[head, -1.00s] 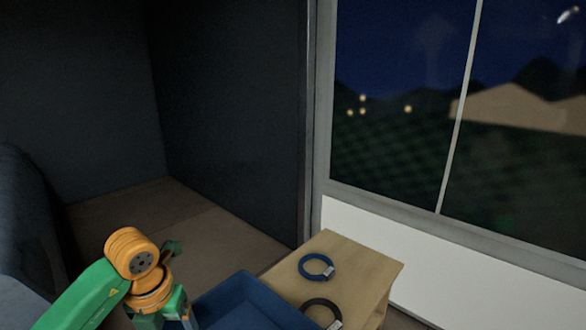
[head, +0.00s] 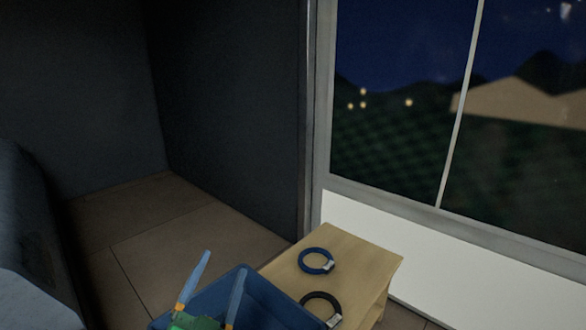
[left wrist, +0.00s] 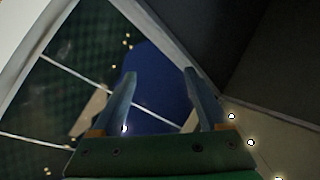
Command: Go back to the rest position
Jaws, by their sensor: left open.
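My left gripper (head: 213,281) shows at the bottom of the head view, its two blue fingers pointing up and spread apart. It is in front of or over the left part of a blue bin (head: 262,299); I cannot tell which. In the left wrist view the gripper (left wrist: 160,92) is open, with nothing between its fingers. Behind the fingers that view shows the window and dark walls. My right gripper is not in view.
A small wooden table (head: 345,263) stands right of the bin. A blue ring-shaped band (head: 316,261) and a black one (head: 320,305) lie on it. A large window (head: 400,140) is behind. A dark rounded seat-like shape (head: 30,240) is at left. The floor (head: 165,235) between is clear.

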